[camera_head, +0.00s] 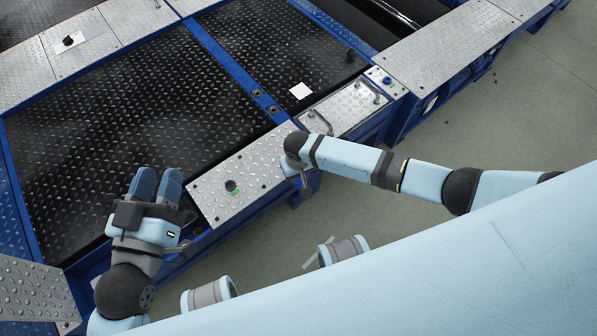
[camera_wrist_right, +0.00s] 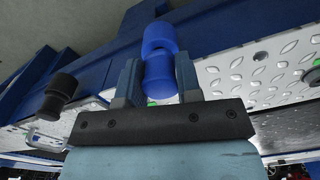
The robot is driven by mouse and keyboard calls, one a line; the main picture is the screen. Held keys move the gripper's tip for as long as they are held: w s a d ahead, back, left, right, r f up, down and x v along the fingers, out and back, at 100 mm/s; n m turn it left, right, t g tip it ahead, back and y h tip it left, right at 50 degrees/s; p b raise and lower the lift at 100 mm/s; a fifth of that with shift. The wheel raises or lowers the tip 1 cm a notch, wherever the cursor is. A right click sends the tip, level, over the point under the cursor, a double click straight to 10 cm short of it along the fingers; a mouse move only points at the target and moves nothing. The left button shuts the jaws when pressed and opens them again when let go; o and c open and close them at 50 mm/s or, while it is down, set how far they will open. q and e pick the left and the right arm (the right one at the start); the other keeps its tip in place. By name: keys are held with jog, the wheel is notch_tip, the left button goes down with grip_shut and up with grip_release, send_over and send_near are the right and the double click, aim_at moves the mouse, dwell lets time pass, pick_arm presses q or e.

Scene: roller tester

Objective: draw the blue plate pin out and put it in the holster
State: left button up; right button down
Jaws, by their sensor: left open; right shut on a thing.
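The blue plate pin (camera_wrist_right: 158,68) is between the fingers of my right gripper (camera_wrist_right: 160,80) in the right wrist view. The gripper is shut on it. The pin's lower end is hidden behind the gripper body, so I cannot tell how far out it sits. In the head view my right wrist is over the near edge of the tread-plate strip (camera_head: 240,180), and the arm hides the pin. My left gripper (camera_head: 155,182) is open and empty over the dark tread plate at the left. I cannot make out the holster for certain.
A blue knob (camera_head: 387,80) is on a small plate further right. A metal handle (camera_head: 318,122) lies near my right wrist. Open floor lies at the right.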

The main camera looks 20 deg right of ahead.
jog(key=shift+f, duration=0.45)
jog(key=c, duration=0.7)
grip_release()
jog(key=shift+r, duration=0.1)
pick_arm(q)
jog(key=shift+f, duration=0.15)
pick_arm(e)
jog(key=shift+r, duration=0.25)
pick_arm(q)
jog(key=s+a+f+g+y+p, duration=0.2)
jog(key=a+f+g+y+p, duration=0.1)
jog(key=f, duration=0.6)
jog(key=shift+s+a+f+g+p, duration=0.25)
jog(key=shift+a+f+g+p, duration=0.15)
jog(key=shift+a+g+p, duration=0.45)
pick_arm(e)
notch_tip(320, 180, up, 13)
jog(key=shift+r, duration=0.15)
pick_arm(q)
jog(key=shift+d, duration=0.15)
